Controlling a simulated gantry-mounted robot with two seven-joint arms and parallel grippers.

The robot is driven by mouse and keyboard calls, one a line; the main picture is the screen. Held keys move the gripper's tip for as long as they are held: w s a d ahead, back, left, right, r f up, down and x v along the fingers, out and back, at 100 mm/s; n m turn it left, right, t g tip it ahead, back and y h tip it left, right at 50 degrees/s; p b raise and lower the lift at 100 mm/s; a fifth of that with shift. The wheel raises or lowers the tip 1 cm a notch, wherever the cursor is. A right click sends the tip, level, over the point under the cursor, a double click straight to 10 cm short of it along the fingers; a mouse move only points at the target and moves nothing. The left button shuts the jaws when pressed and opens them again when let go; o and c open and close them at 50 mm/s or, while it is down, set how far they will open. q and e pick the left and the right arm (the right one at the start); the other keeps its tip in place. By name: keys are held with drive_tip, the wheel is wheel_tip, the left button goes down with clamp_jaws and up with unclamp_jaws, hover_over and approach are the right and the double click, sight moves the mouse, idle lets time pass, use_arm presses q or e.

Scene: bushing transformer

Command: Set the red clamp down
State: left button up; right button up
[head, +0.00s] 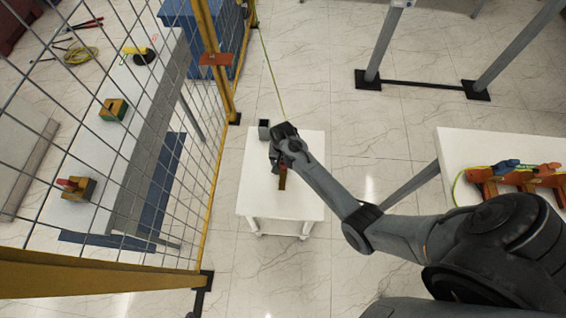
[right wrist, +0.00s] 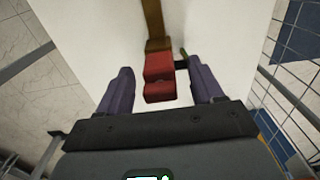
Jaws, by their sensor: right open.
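The red clamp (right wrist: 159,78) shows in the right wrist view, with a brown strip (right wrist: 153,22) running from it toward the top. It appears to lie on the small white table (head: 255,198), though its contact with the top is hard to judge. My right gripper (right wrist: 162,84) is open, one finger on each side of the clamp, with gaps visible. In the head view my right gripper (head: 279,160) is over the middle of that table and hides most of the clamp; the brown strip (head: 282,180) shows below it. My left gripper is not in view.
A dark open box (head: 264,130) stands at the table's back left, with a yellow line running up from near it. A yellow-framed mesh fence (head: 215,160) is on the left. Another white table (head: 455,150) holds red-orange clamps (head: 512,178) at right.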

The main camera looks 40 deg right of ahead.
wheel_tip(320, 180, up, 9)
drive_tip(key=shift+f+p, duration=0.15)
drive_tip(key=shift+p, duration=0.55)
drive_tip(key=shift+r, duration=0.3)
drive_tip(key=shift+s+r, duration=0.2)
drive_tip(key=shift+s, duration=0.05)
drive_tip(key=s+a+r+n+t, duration=0.1)
drive_tip(key=s+a+r+n, duration=0.2)
drive_tip(key=s, duration=0.4)
drive_tip(key=s+a+r+n+t, duration=0.1)
drive_tip(key=s+a+r+n, duration=0.2)
drive_tip(key=s, duration=0.4)
drive_tip(key=s+a+r+n+t, duration=0.1)
drive_tip(key=s+a+r+n, duration=0.2)
drive_tip(key=s+r+n, duration=0.1)
drive_tip(key=s+n, duration=0.1)
drive_tip(key=s, duration=0.1)
drive_tip(key=shift+s+a+t, duration=0.3)
drive_tip(key=shift+s+a, duration=0.05)
drive_tip(key=shift+s, duration=0.05)
drive_tip(key=shift+r, duration=0.15)
wheel_tip(320, 180, up, 21)
drive_tip(key=p, duration=2.1)
